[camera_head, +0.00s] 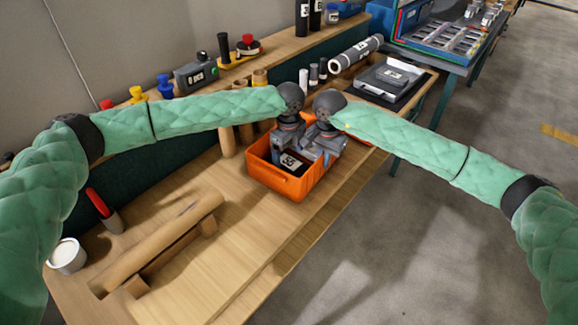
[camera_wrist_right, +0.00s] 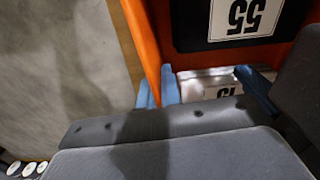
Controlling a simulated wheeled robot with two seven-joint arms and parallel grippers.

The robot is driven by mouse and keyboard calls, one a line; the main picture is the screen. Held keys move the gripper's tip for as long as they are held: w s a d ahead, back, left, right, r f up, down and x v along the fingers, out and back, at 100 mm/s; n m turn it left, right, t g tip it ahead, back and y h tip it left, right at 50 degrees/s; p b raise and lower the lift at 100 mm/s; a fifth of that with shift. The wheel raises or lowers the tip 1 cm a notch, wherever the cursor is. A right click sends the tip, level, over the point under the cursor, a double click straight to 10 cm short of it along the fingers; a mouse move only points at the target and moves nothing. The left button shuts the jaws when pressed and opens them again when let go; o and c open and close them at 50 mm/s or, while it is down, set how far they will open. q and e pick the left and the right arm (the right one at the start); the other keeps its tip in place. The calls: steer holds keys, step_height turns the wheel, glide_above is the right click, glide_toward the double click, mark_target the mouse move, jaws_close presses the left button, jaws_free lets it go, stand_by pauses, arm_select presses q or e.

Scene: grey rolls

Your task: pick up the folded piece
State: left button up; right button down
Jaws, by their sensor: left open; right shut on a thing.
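An orange crate (camera_head: 279,184) stands on the wooden bench with a black piece (camera_head: 283,170) inside, its white label showing. In the right wrist view the black piece (camera_wrist_right: 192,30) reads 55, upside down, and a pale piece (camera_wrist_right: 193,82) with a label lies beside it. I cannot tell which is the folded piece. My right gripper (camera_wrist_right: 158,88) is shut on the orange crate's wall, one blue finger on each side. It shows over the crate in the head view (camera_head: 328,146). My left gripper (camera_head: 291,138) is open beside it, fingertips mostly hidden.
A dark tray (camera_head: 365,90) with a labelled grey stack (camera_head: 390,76) and a grey roll (camera_head: 355,54) lie beyond the crate. A wooden holder (camera_head: 160,240), white cup (camera_head: 67,256) and red-handled tool (camera_head: 104,212) are at left. The bench front is clear.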

mark_target(289, 166)
arm_select(q)
steer(key=shift+s+f, duration=0.1)
steer(key=shift+f, duration=1.35)
steer(key=c, duration=1.1)
steer(key=shift+c, duration=0.2)
steer(key=shift+d+r, duration=0.1)
